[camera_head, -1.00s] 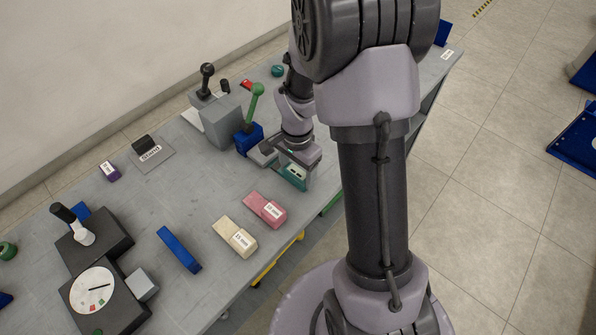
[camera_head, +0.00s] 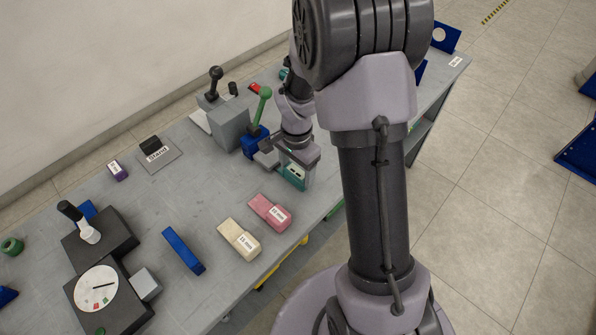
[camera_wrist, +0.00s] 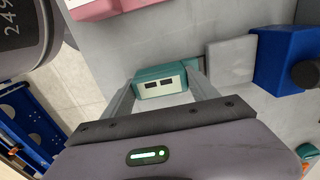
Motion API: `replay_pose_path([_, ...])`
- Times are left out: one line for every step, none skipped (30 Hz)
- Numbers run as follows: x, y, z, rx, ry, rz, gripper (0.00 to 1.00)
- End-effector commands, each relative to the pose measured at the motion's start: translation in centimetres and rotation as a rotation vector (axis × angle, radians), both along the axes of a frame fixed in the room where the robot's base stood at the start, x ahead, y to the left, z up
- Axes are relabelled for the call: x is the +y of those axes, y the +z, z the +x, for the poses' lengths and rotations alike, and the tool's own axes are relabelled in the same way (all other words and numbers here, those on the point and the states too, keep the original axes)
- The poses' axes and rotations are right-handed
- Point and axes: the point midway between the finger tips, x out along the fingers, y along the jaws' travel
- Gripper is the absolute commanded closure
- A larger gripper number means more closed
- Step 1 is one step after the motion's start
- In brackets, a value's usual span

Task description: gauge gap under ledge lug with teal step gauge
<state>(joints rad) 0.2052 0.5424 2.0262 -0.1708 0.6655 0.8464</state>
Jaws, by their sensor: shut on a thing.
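The teal step gauge (camera_head: 295,178) is held in my gripper (camera_head: 291,168) low over the table near its front edge. In the wrist view the gauge (camera_wrist: 150,74) lies between the two fingers (camera_wrist: 160,92), its pale face with two dark windows toward me. A blue block with a green lever (camera_head: 255,141) stands just left of and behind my gripper. A light grey piece (camera_wrist: 232,60) juts from the blue block (camera_wrist: 286,58) toward the gauge; it may be the ledge lug. I cannot tell whether gauge and grey piece touch, and the gap under it is hidden.
A pink block (camera_head: 268,211) and a cream block (camera_head: 238,240) lie nearer along the front edge. A blue bar (camera_head: 184,251) and a dial stand (camera_head: 108,290) are further left. A tall grey block (camera_head: 228,126) stands behind the blue one. Bare table (camera_head: 190,200) lies between.

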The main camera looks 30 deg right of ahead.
Motion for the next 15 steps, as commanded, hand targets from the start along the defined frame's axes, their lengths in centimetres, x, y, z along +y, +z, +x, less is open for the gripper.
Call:
replay_pose_path([-0.01, 0.01, 0.00, 0.000, 0.000, 0.000, 0.79])
replay_pose_path([-0.01, 0.01, 0.00, 0.000, 0.000, 0.000, 0.79])
replay_pose_path([-0.01, 0.01, 0.01, 0.000, 0.000, 0.000, 0.79])
replay_pose_path([0.00, 0.01, 0.03, 0.000, 0.000, 0.000, 0.79])
replay_pose_path([0.01, 0.02, 0.06, 0.000, 0.000, 0.000, 0.79])
replay_pose_path([0.03, 0.02, 0.13, 0.000, 0.000, 0.000, 0.79])
replay_pose_path([0.05, 0.03, 0.19, -0.001, 0.000, 0.000, 0.79])
replay_pose_path([0.07, 0.03, 0.27, -0.001, 0.000, -0.001, 0.79])
replay_pose_path([0.10, 0.03, 0.38, -0.001, 0.000, -0.001, 0.79])
replay_pose_path([0.14, 0.03, 0.46, -0.001, 0.000, 0.000, 0.79])
replay_pose_path([0.17, 0.03, 0.55, -0.001, 0.000, 0.000, 0.79])
replay_pose_path([0.20, 0.02, 0.65, 0.000, 0.000, 0.000, 0.79])
replay_pose_path([0.23, 0.01, 0.72, 0.000, 0.000, 0.000, 0.79])
replay_pose_path([0.26, 0.01, 0.81, 0.000, 0.000, 0.000, 0.79])
replay_pose_path([0.29, 0.00, 0.93, 0.000, 0.000, 0.000, 0.79])
